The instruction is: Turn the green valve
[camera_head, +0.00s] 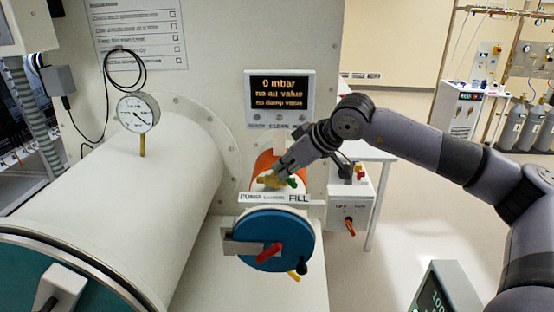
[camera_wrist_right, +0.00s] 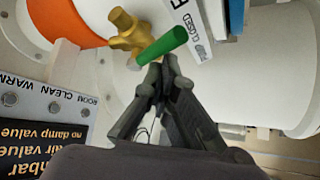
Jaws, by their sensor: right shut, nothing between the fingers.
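The green valve handle (camera_head: 292,182) sits on a brass valve body (camera_head: 270,181) on top of the small chamber, above the "PUMP CLOSED FILL" label. In the right wrist view the green handle (camera_wrist_right: 162,46) lies slantwise beside the brass body (camera_wrist_right: 128,34). My right gripper (camera_head: 284,167) reaches in from the right, over the valve. Its fingers (camera_wrist_right: 158,72) are shut and empty, with their tips right by the green handle; I cannot tell whether they touch it. My left gripper is not in view.
The blue round door (camera_head: 272,243) with a red handle (camera_head: 269,254) is below the valve. A display panel (camera_head: 280,98) stands behind it. The large white cylinder (camera_head: 150,190) with a gauge (camera_head: 138,113) is to the left. A box with an orange switch (camera_head: 348,212) is to the right.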

